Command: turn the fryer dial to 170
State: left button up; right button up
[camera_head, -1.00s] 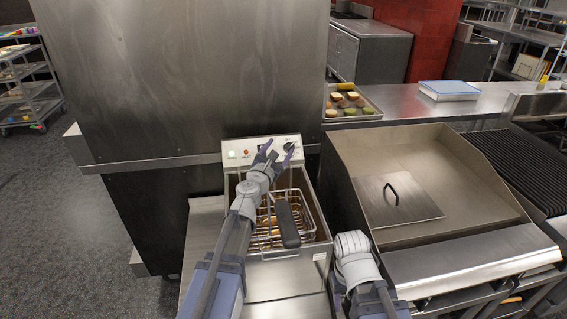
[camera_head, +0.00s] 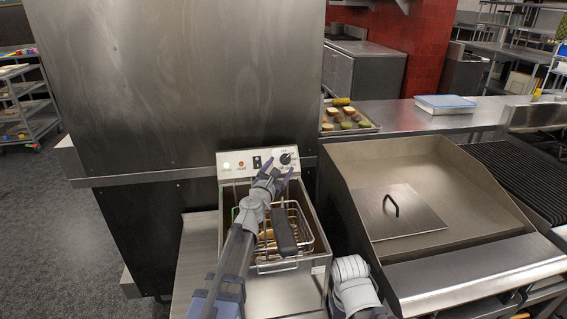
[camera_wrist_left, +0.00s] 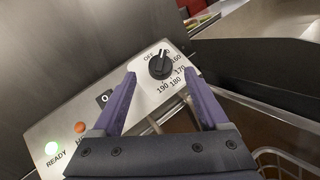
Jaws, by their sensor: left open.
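The fryer (camera_head: 318,262) stands in the middle of the head view, with its sloped control panel (camera_head: 230,172) at the back. The black dial (camera_head: 286,158) is at the panel's right end; it also shows in the left wrist view (camera_wrist_left: 160,66). Marks run round it from OFF past 160, 170, 180 to 190. Its pale pointer line looks turned up, near OFF; the exact reading is hard to tell. My left gripper (camera_head: 279,175) is open and empty, just in front of and below the dial. In the left wrist view its fingers (camera_wrist_left: 159,76) flank the dial, apart from it.
A wire basket with a black handle (camera_head: 283,232) sits in the fryer under my left arm. A griddle (camera_head: 440,160) is to the right; a steel cabinet (camera_head: 180,80) rises behind.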

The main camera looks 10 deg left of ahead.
aim_at(284, 161)
pick_arm(q)
jog(key=w, duration=0.4)
jog(key=shift+w+d, duration=0.1)
jog(key=shift+d, duration=0.15)
jog(key=shift+c, duration=0.4)
grip_shut()
